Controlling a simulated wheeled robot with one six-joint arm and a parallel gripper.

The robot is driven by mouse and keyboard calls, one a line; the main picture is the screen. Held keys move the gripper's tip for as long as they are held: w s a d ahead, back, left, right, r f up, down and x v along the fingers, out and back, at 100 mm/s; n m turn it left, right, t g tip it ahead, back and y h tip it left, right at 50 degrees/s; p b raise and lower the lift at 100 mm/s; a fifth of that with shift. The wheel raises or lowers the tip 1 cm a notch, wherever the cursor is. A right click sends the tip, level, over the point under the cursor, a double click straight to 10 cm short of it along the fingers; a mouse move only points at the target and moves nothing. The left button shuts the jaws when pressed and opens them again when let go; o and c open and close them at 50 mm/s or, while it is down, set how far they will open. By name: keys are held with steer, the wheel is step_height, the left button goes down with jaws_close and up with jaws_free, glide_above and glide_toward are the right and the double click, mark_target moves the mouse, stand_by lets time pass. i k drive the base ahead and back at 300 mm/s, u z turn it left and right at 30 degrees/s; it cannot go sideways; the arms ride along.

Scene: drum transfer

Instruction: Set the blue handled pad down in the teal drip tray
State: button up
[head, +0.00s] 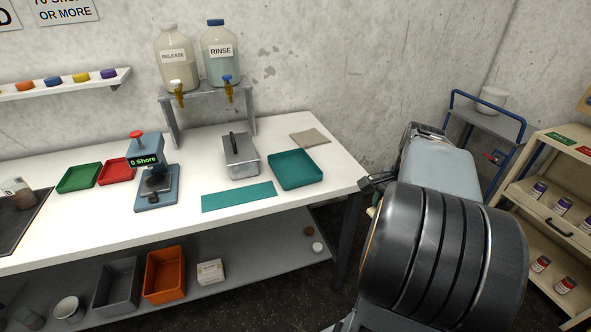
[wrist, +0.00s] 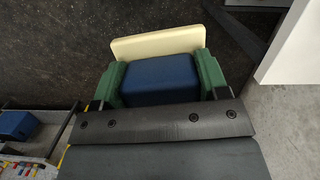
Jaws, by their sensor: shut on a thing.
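The teal drip tray (head: 296,183) sits empty on the right part of the white table, in the head view. In the wrist view my gripper (wrist: 160,76) has its green fingers shut on the blue handled pad, one finger on each side of its blue block (wrist: 160,82). A cream slab (wrist: 158,45) forms the far side of the held pad. In the head view my arm hides most of the gripper and pad, which are off the table's right end, to the right of the tray. The wrist view shows dark floor beyond the pad.
A metal lidded box (head: 240,158) stands left of the tray, and a flat teal mat (head: 238,196) lies in front of the box. A beige cloth (head: 309,138) lies behind the tray. A blue trolley (head: 485,125) and a shelf unit (head: 545,200) stand at right.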

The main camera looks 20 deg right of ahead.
mark_target(298, 176)
steer(key=i, duration=0.9)
steer(key=u, duration=0.05)
